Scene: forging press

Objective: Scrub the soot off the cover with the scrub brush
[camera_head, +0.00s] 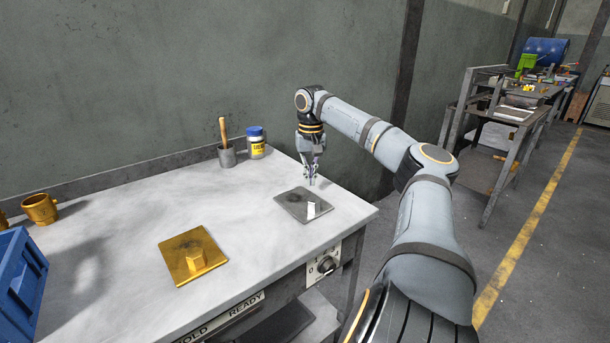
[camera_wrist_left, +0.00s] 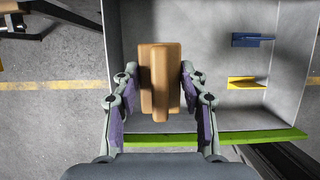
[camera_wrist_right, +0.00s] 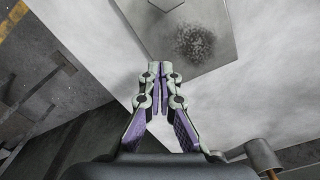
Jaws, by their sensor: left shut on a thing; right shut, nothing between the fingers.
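A golden plate (camera_head: 184,272) with a raised knob and dark smudging lies at the front. I cannot tell which is the cover. My right gripper (camera_head: 311,182) is shut and empty, pointing down just above the grey plate's far edge. My left gripper (camera_wrist_left: 160,78), outside the head view, is shut on a brown wooden block, probably the scrub brush (camera_wrist_left: 160,95); no bristles show.
A golden mug (camera_head: 40,210) and a blue crate (camera_head: 16,282) are at left. A grey tray (camera_wrist_left: 195,30) lies beneath the left gripper. The bench middle is clear.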

